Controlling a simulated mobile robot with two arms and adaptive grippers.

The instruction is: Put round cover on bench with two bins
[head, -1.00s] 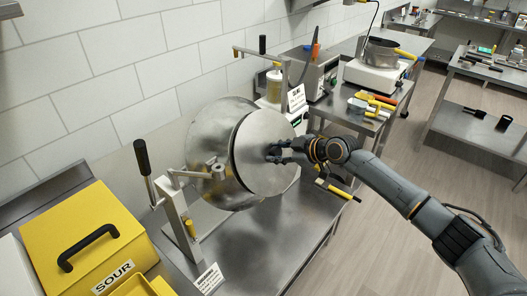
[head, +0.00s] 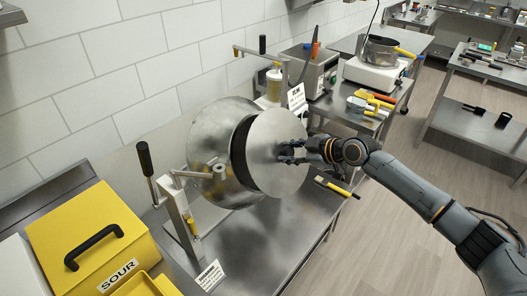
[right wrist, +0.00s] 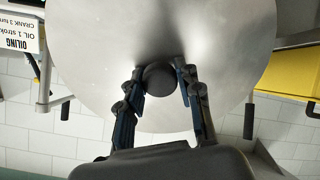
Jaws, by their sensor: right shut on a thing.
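The round cover (head: 272,150) is a flat grey metal disc in front of the metal drum (head: 205,130). A dark opening shows between them on the left, so the cover stands off the drum there; contact behind it is hidden. My right gripper (head: 291,151) is at the cover's outer face. In the right wrist view, its fingers (right wrist: 160,72) are on both sides of the dark round knob (right wrist: 160,80), with the disc (right wrist: 225,50) filling the background. The yellow bin marked SOUR (head: 95,240) stands at lower left. My left gripper is out of view.
The drum stands on a steel table (head: 250,240) with a cranked stand (head: 178,210) at left. A yellow-handled tool (head: 335,187) lies near the table's right edge. A hot plate with a pot (head: 380,60) stands farther back. Open floor (head: 400,230) lies to the right.

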